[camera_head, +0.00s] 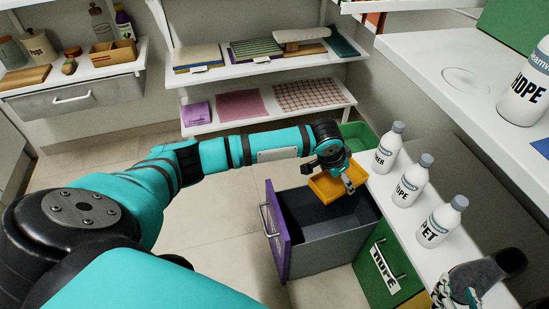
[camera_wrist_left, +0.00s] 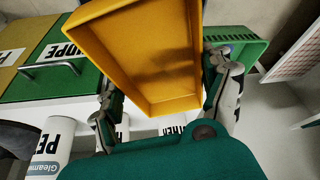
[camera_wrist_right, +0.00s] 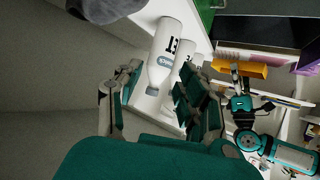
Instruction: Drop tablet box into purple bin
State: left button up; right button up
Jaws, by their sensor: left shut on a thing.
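The tablet box is a yellow open tray-like box (camera_head: 325,187). My left gripper (camera_head: 346,178) is shut on it and holds it tilted above the open purple bin. The box fills the middle of the left wrist view (camera_wrist_left: 150,60), between the two fingers. The purple bin is a pulled-out drawer with a purple front (camera_head: 274,235) and a dark grey inside. The right wrist view also shows the held box (camera_wrist_right: 240,68) in the distance. My right gripper (camera_wrist_right: 160,88) is open, with no object between its fingers; in the head view it is partly cut off at the bottom right.
A white counter right of the bin carries several white bottles (camera_head: 411,181). A dark grey object (camera_head: 490,270) lies beside my right gripper. A green bin (camera_head: 389,262) adjoins the purple one; another green bin (camera_head: 359,136) stands behind. Open floor lies left of the drawer.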

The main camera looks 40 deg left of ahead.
aim_at(336, 183)
pick_arm(q)
jog(key=shift+f+b, duration=0.9)
jog(key=shift+b, duration=0.2)
pick_arm(e)
jog(key=w+a+r+t+y, duration=0.25)
jog(key=r+t, duration=0.35)
jog(key=r, duration=0.3)
pick_arm(q)
jog(key=shift+f+b, duration=0.45)
jog(key=shift+b, duration=0.2)
jog(key=shift+f+b, duration=0.4)
jog(key=shift+b, duration=0.25)
pick_arm(e)
jog(key=s+r+t+y, duration=0.2)
jog(key=s+r+t, duration=0.2)
jog(key=r+t, duration=0.3)
jog(key=shift+s+r+n+t, duration=0.2)
jog(key=shift+r+n+t, duration=0.1)
jog(key=shift+r, duration=1.75)
jog(key=shift+y, duration=0.25)
pick_arm(q)
jog(key=o, duration=1.1)
jog(key=v, duration=1.2)
jog(key=shift+s, duration=0.1)
